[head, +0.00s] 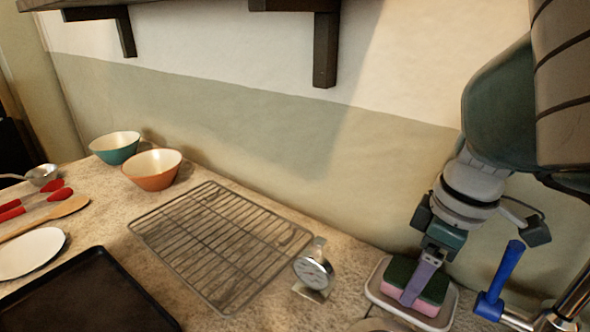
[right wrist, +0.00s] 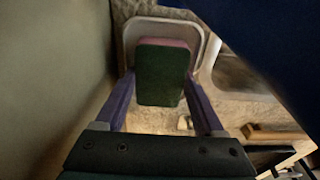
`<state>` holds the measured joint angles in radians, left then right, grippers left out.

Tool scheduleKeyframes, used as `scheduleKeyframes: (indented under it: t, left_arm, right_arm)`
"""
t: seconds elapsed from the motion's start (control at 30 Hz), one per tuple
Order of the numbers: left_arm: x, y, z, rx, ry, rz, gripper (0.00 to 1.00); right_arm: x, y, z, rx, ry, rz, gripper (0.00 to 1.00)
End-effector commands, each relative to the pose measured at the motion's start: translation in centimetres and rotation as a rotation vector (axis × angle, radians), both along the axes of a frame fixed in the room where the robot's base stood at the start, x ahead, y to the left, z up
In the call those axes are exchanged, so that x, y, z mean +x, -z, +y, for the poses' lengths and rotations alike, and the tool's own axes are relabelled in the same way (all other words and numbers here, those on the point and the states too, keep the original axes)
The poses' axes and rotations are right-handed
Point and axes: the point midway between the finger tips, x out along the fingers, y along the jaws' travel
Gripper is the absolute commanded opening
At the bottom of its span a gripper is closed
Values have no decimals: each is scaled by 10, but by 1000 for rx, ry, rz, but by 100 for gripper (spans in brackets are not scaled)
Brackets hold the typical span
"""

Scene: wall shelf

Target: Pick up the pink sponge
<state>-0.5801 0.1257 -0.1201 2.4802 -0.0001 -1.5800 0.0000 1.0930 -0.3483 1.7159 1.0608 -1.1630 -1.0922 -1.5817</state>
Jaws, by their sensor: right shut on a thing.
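The pink sponge (head: 431,308) has a dark green top layer and sits at the small white tray (head: 374,291) at the lower right of the head view. In the right wrist view the sponge (right wrist: 161,75) shows mostly its green face, with a pink edge at the far end. My right gripper (head: 412,293) reaches down from above, its purple fingers on either side of the sponge, shut on it. Both fingers also show in the right wrist view (right wrist: 160,88). I cannot tell whether the sponge touches the tray's bottom. My left gripper is out of view.
A round dial timer (head: 313,272) stands just left of the tray, beside a wire rack (head: 215,245). A blue-handled faucet (head: 500,272) stands close on the right. The wall rises behind. An orange bowl (head: 152,172) and a teal bowl (head: 115,148) stand far left.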

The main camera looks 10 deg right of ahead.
Motion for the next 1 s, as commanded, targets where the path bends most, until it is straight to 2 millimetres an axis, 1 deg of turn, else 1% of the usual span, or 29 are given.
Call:
scheduleKeyframes:
  t: [0.03,0.1,0.2,0.47,0.63,0.77,0.8,0.9,1.0]
  left_arm:
    - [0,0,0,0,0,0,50]
    - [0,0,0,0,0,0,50]
    - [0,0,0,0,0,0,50]
    - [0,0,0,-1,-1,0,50]
    - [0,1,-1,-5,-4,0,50]
    - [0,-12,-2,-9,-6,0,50]
    - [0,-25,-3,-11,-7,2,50]
    - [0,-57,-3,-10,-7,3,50]
    - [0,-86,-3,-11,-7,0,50]
  right_arm:
    - [0,0,0,0,0,0,37]
    - [0,0,0,0,0,0,29]
    - [0,0,0,0,0,0,20]
    - [0,-1,0,1,0,-1,20]
    - [1,-8,0,1,1,-2,20]
    - [1,-37,1,-2,0,-3,20]
    - [1,-53,0,-1,0,-2,20]
    - [0,-87,0,0,0,0,20]
    - [0,-115,0,0,0,0,20]
